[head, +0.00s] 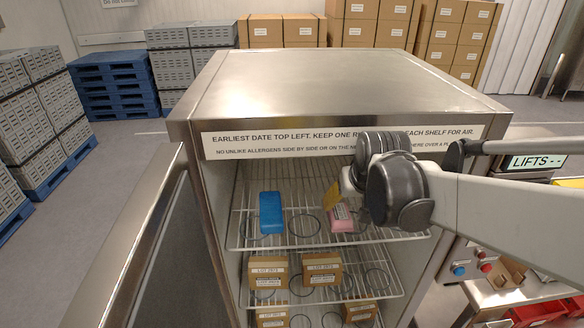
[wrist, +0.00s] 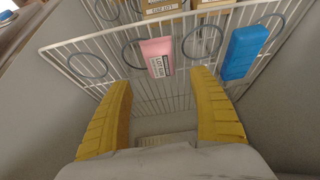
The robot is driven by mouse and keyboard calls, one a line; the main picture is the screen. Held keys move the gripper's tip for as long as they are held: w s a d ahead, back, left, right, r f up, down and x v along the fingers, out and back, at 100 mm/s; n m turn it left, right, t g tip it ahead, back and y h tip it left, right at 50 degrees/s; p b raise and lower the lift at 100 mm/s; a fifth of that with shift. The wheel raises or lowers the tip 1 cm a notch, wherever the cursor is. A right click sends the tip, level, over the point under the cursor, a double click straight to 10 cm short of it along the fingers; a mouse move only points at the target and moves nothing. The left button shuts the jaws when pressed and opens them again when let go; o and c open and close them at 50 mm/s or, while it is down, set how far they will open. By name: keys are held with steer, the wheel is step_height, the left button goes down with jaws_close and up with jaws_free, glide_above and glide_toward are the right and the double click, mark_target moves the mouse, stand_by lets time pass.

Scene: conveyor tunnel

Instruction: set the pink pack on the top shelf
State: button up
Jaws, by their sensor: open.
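The pink pack (head: 342,218) is on the top wire shelf (head: 285,242) of the open steel cabinet, right of the blue pack (head: 271,212). In the wrist view the pink pack (wrist: 157,50) shows its white label and lies just beyond the fingertips, beside or partly over a dark ring; I cannot tell which. My gripper (wrist: 161,78) has its two yellow fingers wide apart with nothing between them. In the head view my gripper (head: 333,196) is just above and beside the pink pack, partly hidden by my wrist. The blue pack (wrist: 245,50) stands at the right in the wrist view.
Several dark rings mark the shelves. Lower shelves hold brown cartons (head: 322,269). The cabinet's open door (head: 135,255) is at the left and its steel top (head: 310,80) is above. A control panel (head: 480,265) is at the right.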

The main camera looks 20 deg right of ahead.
steer(key=s+a+r+n+t+y, duration=0.1)
steer(key=s+a+n, duration=0.2)
steer(key=s+a, duration=0.9)
steer(key=shift+s+a+y, duration=0.15)
steer(key=shift+a+y, duration=0.15)
steer(key=shift+a, duration=0.65)
